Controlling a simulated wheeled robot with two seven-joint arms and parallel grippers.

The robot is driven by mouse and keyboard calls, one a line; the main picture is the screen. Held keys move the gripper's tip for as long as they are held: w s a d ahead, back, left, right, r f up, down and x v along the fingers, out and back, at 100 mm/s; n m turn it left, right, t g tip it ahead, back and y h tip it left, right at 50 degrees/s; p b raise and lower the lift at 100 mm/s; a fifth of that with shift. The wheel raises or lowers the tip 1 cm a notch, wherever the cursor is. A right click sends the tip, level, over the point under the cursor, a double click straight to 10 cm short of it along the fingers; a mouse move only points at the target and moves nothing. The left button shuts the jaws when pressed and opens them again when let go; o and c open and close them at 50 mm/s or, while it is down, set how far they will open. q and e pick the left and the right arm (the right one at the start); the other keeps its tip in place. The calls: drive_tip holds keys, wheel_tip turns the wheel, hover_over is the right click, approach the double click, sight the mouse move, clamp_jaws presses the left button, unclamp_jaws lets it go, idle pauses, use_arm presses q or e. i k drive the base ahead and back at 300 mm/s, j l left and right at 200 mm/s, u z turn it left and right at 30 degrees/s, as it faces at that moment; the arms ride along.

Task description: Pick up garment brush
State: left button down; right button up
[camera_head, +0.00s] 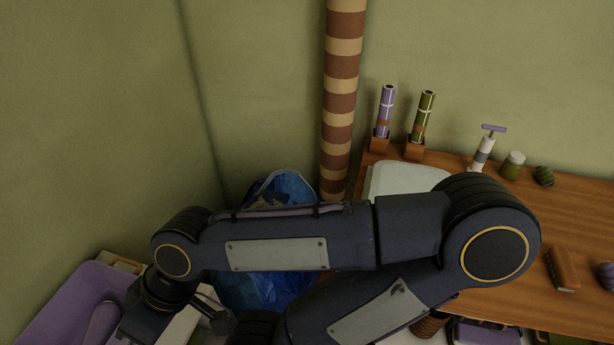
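A brown oblong block with a paler lower edge (562,269), which looks like the garment brush, lies on the wooden table (585,215) at the right. One arm of mine, which appears to be the right, crosses the view with its elbow at the right and its wrist at the lower left. Its gripper (185,318) is over the lower left, by the purple bin, far from the brush. The gripper is partly cut off by the frame and dark, so I cannot tell whether it is open or holds anything. My other gripper is out of view.
The purple bin (62,303) stands at lower left. A blue bag (286,188) is behind my arm. A striped pillar (340,90) stands behind it. On the table are a white box (400,180), two upright tubes, a pump (485,148), a jar (513,165) and balls.

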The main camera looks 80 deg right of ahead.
sight(562, 267)
drive_tip(key=z, duration=4.7)
drive_tip(key=i+l, duration=0.6)
drive_tip(key=i, duration=0.15)
drive_tip(key=i+l+u, duration=0.15)
drive_tip(key=u, duration=0.3)
drive_tip(key=i+l+u, duration=0.15)
drive_tip(key=u, duration=0.3)
drive_tip(key=l+u, duration=0.25)
drive_tip(key=u, duration=0.7)
drive_tip(key=i+l, duration=0.05)
